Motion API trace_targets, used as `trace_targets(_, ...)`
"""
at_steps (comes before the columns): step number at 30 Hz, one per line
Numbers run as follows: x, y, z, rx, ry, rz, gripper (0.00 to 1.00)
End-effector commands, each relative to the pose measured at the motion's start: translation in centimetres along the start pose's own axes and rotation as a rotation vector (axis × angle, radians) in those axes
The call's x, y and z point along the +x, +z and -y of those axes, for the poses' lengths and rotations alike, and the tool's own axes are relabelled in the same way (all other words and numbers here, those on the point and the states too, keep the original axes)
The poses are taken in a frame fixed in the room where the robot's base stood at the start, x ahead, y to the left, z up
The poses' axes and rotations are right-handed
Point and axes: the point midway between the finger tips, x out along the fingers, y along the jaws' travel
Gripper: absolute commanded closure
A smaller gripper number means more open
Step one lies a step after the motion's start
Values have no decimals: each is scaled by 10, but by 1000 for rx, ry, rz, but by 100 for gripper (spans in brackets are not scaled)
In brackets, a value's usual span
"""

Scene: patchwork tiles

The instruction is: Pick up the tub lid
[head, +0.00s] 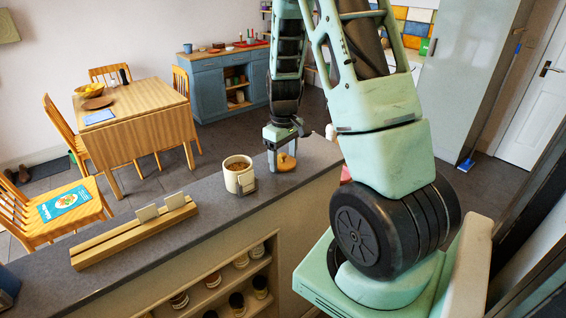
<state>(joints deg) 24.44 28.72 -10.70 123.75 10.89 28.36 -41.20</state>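A light wooden-looking round piece, apparently the tub lid (286,163), is on the dark grey counter. My gripper (283,154) points down right at it, with its fingers at or over the lid's top. At this size I cannot tell whether the fingers touch or grip the lid, and they hide part of it. An open white tub (239,181) with brown contents stands upright on the counter, just left of the lid.
A wooden slotted rack (135,236) holding two pale cards lies on the counter (208,207) further left. Shelves with several jars (238,303) are below the counter. A wooden table (140,122) and chairs stand beyond. The counter between rack and tub is clear.

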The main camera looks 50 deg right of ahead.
Motion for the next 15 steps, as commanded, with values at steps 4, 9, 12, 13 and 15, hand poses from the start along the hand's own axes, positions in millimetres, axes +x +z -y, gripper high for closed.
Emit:
trace_targets(4,0,0,0,0,0,0,55)
trace_targets(9,-1,0,0,0,0,0,55)
trace_targets(12,-5,-1,0,0,0,-2,55)
trace_targets(13,-8,-1,0,-1,1,-3,55)
trace_targets(15,-17,-1,0,-1,1,-5,55)
